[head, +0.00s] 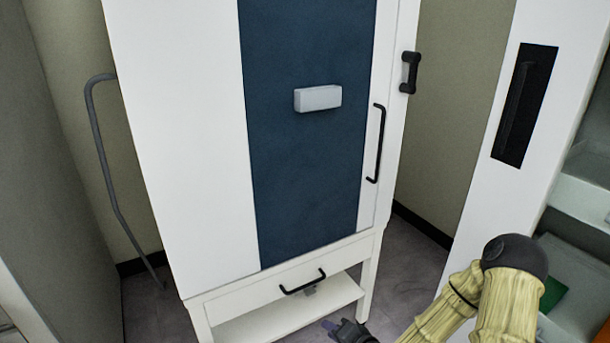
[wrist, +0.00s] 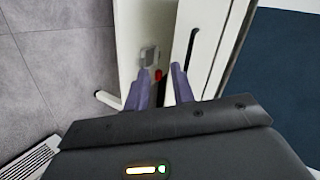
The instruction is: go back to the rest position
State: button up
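My gripper (head: 337,327) shows only in part at the bottom edge of the head view, low in front of the freeze dryer's stand. In the wrist view its two purple fingers (wrist: 161,88) are apart, with no object held between them. The freeze dryer (head: 190,130) is a tall white cabinet with a dark blue front panel (head: 305,180), and its door looks shut. The stand's drawer (head: 245,300) also looks shut. The drawer's black handle (head: 303,282) is up and left of my gripper in the head view.
A low white shelf (head: 285,322) lies under the drawer, close to my gripper. A grey hose (head: 103,160) hangs at the cabinet's left. A white unit with a black recessed handle (head: 524,105) and open shelves stands at right. Grey floor (wrist: 50,70) is clear beside the stand.

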jog(key=s+d+r+n+g+h+p, duration=0.1)
jog(key=s+d+r+n+g+h, duration=0.3)
jog(key=s+r, duration=0.45)
jog(key=s+d+r+n+g+h+p, duration=0.1)
jog(key=s+d+r+n+g+h, duration=0.25)
jog(key=s+r, duration=0.5)
notch_tip(320, 180, up, 38)
jog(key=w+p, duration=0.2)
jog(key=p, duration=3.5)
jog(key=shift+d+r, duration=0.15)
jog(key=shift+r, duration=0.05)
jog(key=shift+w+d, duration=0.1)
